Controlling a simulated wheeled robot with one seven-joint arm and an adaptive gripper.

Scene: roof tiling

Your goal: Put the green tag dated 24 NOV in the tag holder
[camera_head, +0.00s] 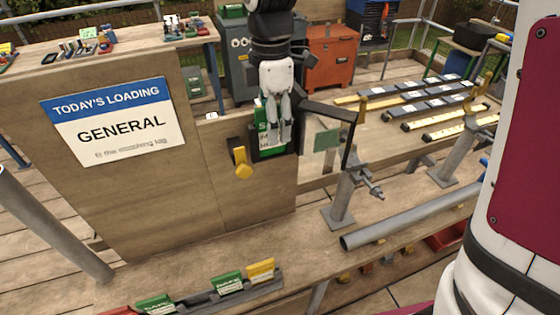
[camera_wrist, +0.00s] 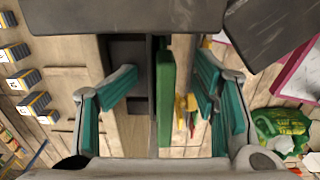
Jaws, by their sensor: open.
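A green tag (camera_head: 263,142) with white lettering stands upright on the front of the wooden board, partly hidden behind my gripper (camera_head: 278,138); I cannot read its date. Dark edging beside and below it looks like the tag holder. In the wrist view the green tag (camera_wrist: 166,92) shows edge-on, next to the dark grey holder (camera_wrist: 129,82). My gripper (camera_wrist: 163,98) is open, with one teal-padded finger on each side of the tag and a gap on both sides. How deep the tag sits in the holder I cannot tell.
A yellow knob (camera_head: 242,163) juts from the board left of the tag. A "GENERAL" sign (camera_head: 118,125) is further left. A dark rack (camera_head: 205,299) in front holds green and yellow tags.

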